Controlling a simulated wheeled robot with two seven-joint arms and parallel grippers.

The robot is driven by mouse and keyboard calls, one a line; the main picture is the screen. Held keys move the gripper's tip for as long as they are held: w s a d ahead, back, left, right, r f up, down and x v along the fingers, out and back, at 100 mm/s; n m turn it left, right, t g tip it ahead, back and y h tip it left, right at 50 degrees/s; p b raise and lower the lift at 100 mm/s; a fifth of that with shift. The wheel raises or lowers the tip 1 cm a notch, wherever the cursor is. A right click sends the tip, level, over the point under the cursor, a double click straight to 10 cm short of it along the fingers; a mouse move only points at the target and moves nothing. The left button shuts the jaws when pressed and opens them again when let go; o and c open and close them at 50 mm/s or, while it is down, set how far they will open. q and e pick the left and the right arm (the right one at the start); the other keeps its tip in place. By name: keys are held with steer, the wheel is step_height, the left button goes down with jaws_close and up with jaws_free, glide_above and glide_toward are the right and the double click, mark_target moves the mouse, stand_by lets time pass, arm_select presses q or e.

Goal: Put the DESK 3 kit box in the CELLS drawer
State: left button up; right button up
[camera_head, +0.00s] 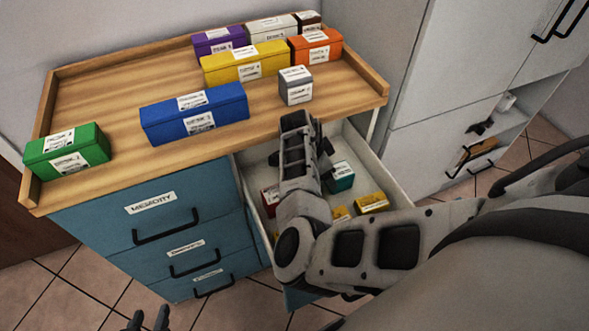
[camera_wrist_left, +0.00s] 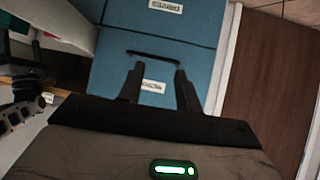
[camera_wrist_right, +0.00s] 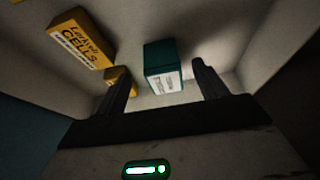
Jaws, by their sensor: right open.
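An open white drawer (camera_head: 398,186) holds a teal box (camera_head: 341,177), yellow boxes (camera_head: 372,203) and a partly hidden red box (camera_head: 268,197). In the right wrist view, a yellow box (camera_wrist_right: 80,38) in the drawer reads "CELLS". My right gripper (camera_wrist_right: 161,78) is open in the drawer, with the teal box (camera_wrist_right: 163,62) ahead between its fingers; a grip is not visible. My left gripper (camera_head: 148,320) is open and empty, low before the blue cabinet. I cannot read DESK 3 on any box.
Blue (camera_head: 195,115), green (camera_head: 68,150), yellow (camera_head: 245,62), orange (camera_head: 316,46), purple (camera_head: 220,40), white (camera_head: 272,28) and grey (camera_head: 295,85) boxes stand on the rimmed wooden top (camera_head: 120,95). Closed blue drawers (camera_head: 160,215) are below. A grey cabinet (camera_head: 420,80) stands at right.

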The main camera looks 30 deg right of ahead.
steer(key=a, duration=0.2)
steer(key=a+p, duration=0.1)
steer(key=a, duration=0.2)
steer(key=w+a, duration=0.1)
steer(key=a, duration=0.2)
steer(key=shift+a+p, duration=0.1)
steer(key=shift+p, duration=0.25)
steer(key=shift+a, duration=0.1)
steer(key=shift+f, duration=0.1)
